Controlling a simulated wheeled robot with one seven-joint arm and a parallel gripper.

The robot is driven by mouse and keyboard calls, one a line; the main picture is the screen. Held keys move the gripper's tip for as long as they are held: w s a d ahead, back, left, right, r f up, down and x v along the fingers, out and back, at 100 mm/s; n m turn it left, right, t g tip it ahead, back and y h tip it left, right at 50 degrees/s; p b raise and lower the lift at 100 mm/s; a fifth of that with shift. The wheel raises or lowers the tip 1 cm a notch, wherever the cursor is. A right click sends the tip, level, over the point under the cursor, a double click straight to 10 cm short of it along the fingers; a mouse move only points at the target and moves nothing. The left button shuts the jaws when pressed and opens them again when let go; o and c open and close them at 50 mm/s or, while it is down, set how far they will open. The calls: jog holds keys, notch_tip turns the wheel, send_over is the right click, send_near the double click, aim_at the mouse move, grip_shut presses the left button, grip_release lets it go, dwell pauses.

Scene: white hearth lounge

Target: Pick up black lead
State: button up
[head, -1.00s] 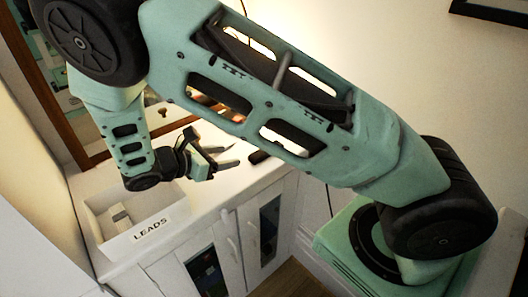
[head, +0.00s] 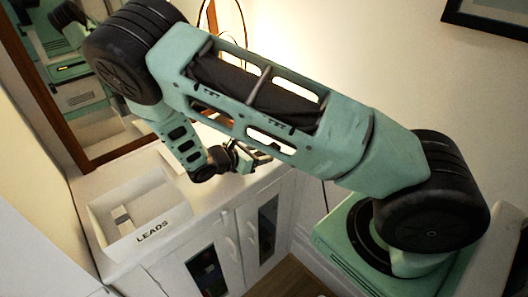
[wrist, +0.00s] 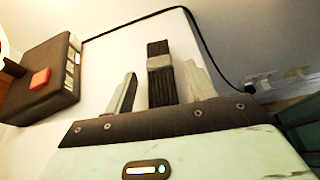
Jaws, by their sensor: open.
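A dark ribbed bundle with a grey band around its middle, which looks like the black lead (wrist: 159,88), lies on the white top in the wrist view. My gripper (wrist: 161,70) is open, with one pale finger on each side of the bundle in the picture. I cannot tell whether the fingers touch it or how far above it they are. In the head view my gripper (head: 257,158) is over the right part of the white cabinet top, and the lead cannot be made out there.
A white open box labelled LEADS (head: 154,236) stands left of my gripper, with a small pale item inside. A dark box with a red button (wrist: 40,78) lies left of the bundle. A thin black cable (wrist: 203,42) curves around it. A wood-framed mirror (head: 62,117) stands behind.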

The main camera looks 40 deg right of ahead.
jog(key=shift+d, duration=0.1)
jog(key=shift+c, duration=0.2)
jog(key=c, duration=1)
